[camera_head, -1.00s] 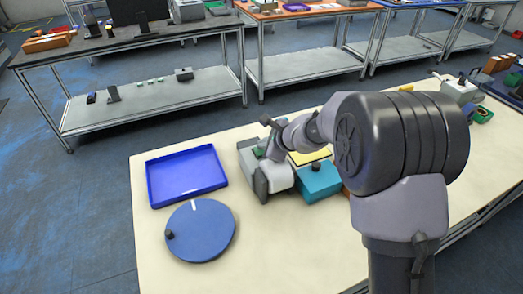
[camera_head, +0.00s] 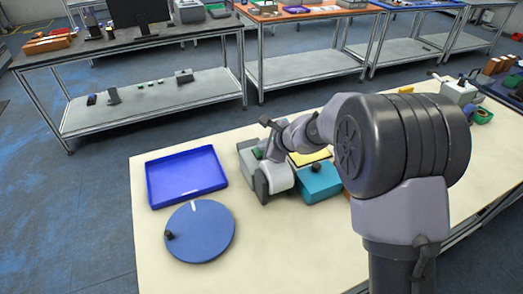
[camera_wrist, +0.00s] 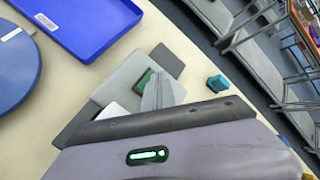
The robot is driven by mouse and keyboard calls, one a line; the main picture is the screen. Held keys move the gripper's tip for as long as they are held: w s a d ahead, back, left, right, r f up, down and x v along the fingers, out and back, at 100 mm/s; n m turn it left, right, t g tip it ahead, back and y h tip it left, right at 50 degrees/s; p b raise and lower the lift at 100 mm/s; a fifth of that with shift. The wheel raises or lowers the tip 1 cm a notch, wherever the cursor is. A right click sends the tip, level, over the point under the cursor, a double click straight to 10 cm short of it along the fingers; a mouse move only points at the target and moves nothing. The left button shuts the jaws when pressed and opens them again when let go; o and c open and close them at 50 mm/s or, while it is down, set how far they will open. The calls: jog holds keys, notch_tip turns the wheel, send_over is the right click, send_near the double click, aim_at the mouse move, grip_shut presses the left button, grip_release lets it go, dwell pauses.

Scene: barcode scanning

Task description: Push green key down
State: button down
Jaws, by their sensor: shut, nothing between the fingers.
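The green key (camera_head: 258,153) sits on top of a grey device (camera_head: 248,160) on the cream table. In the wrist view the green key (camera_wrist: 145,82) shows as a dark green patch on the grey device (camera_wrist: 125,78), partly hidden by my fingers. My gripper (camera_wrist: 158,78) is shut and empty, its grey fingers pointing at the device beside the green key. I cannot tell whether the fingertips touch the key. In the head view my arm comes in from the right, and its wrist is over the device.
A blue tray (camera_head: 187,177) and a round blue plate (camera_head: 200,232) with a dark knob lie left of the device. A teal box (camera_head: 320,183) with a black knob stands close on the right. The front middle of the table is clear.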

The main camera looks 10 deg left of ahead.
jog(key=shift+s+f+p, duration=0.15)
jog(key=shift+f+p, duration=0.15)
jog(key=shift+p, duration=0.05)
jog(key=shift+r, duration=0.4)
notch_tip(320, 180, up, 5)
jog(key=p, duration=0.4)
jog(key=shift+p, duration=0.3)
